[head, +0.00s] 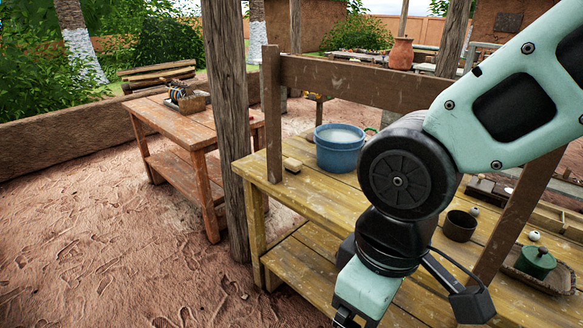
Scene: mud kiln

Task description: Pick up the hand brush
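I cannot pick out the hand brush for certain. A small pale wooden block-like thing (292,164) lies at the left end of the yellow workbench (325,200), beside an upright post; it is too small to tell whether it is a brush. My gripper (345,319) is at the bottom edge, in front of the bench, and its fingers are mostly cut off by the frame. Whether it is open or shut does not show. My arm hides part of the bench's middle.
A blue bucket (338,152) stands on the bench. A wooden post (228,120) rises left of the bench. A reddish table (178,118) stands behind. Bare ground lies left.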

